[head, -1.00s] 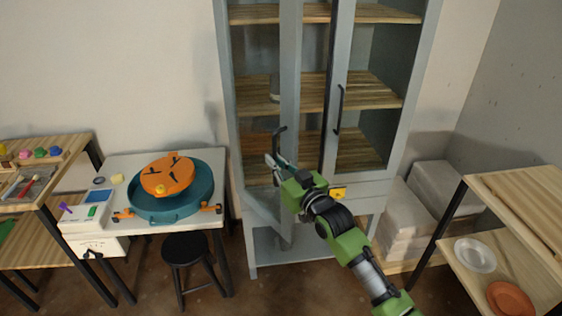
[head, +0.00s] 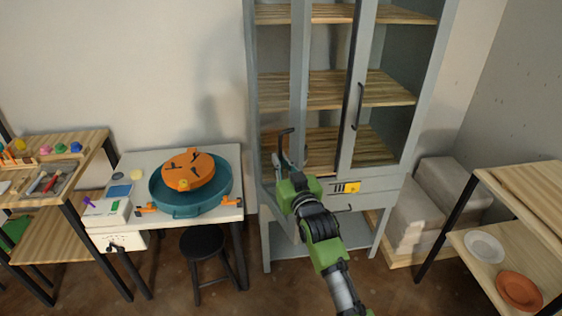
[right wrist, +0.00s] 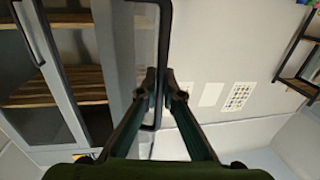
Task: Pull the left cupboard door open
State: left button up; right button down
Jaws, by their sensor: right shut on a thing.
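The grey cupboard's left door (head: 299,60) stands ajar, swung out from the frame, with a gap between its edge and the closed right door (head: 357,110). Its black bar handle (head: 286,138) is at my right gripper (head: 284,161). In the right wrist view, the fingers of my right gripper (right wrist: 159,88) are shut on the dark handle (right wrist: 163,40), and the glazed door shows to the left of it. The lower part of the door is partly hidden behind my right gripper and arm. My left gripper is in neither view.
A white table (head: 228,155) with a teal basin (head: 215,194) and a black stool (head: 203,243) stands left of the cupboard. A shelf rack (head: 520,190) with plates stands at right. Pale blocks (head: 415,215) sit beside the cupboard. Some floor is clear in front.

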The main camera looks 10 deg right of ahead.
jog(key=c, duration=2.5)
grip_release()
jog(key=shift+w+r, duration=0.1)
jog(key=shift+r, duration=0.15)
jog(key=shift+w+a+f, duration=0.1)
jog(key=shift+f, duration=0.1)
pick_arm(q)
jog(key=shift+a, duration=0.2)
pick_arm(e)
jog(key=s, duration=0.4)
jog(key=s+d, duration=0.1)
jog(key=s, duration=0.3)
jog(key=s+d, duration=0.1)
jog(key=s, duration=0.3)
jog(key=shift+w+f, duration=0.1)
